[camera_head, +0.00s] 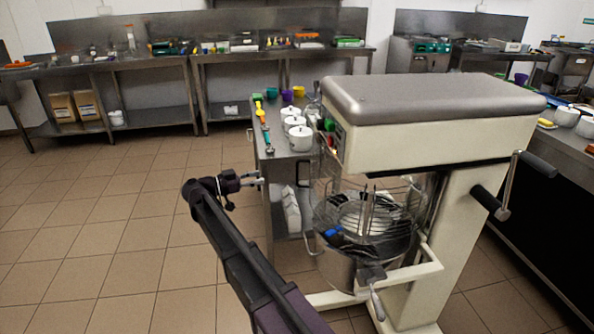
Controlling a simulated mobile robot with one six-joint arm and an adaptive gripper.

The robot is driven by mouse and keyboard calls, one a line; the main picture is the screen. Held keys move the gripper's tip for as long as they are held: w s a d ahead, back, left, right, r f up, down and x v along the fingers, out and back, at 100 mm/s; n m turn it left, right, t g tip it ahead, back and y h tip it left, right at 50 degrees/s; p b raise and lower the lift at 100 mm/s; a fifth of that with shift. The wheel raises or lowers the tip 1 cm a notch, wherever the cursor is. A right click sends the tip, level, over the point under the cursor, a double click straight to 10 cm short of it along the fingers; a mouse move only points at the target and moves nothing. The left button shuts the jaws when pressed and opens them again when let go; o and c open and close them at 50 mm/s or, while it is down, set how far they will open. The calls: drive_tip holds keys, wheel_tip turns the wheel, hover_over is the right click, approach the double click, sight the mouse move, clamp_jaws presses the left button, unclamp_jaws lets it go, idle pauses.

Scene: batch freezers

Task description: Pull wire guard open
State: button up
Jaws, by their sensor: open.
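The wire guard (338,196) is a curved metal cage around the front of the mixer (420,135), above the steel bowl (345,272). It appears closed around the bowl's rim, though its exact position is hard to tell. A whisk or beater shows inside it. My gripper (261,182) is open and empty, to the left of the guard and apart from it, at about the height of the guard's upper part. My dark arm (235,245) reaches up from the bottom of the view.
A steel table (262,165) with white pots (299,137) and coloured utensils stands behind my gripper. The mixer has crank handles (490,202) at right. Steel counters (200,62) line the back wall. The tiled floor (110,220) at left is clear.

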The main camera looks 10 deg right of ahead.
drive_tip(key=shift+d, duration=0.1)
hover_over(297, 183)
drive_tip(key=shift+w+d, duration=0.1)
drive_tip(key=shift+w, duration=0.15)
idle(0.6)
clamp_jaws()
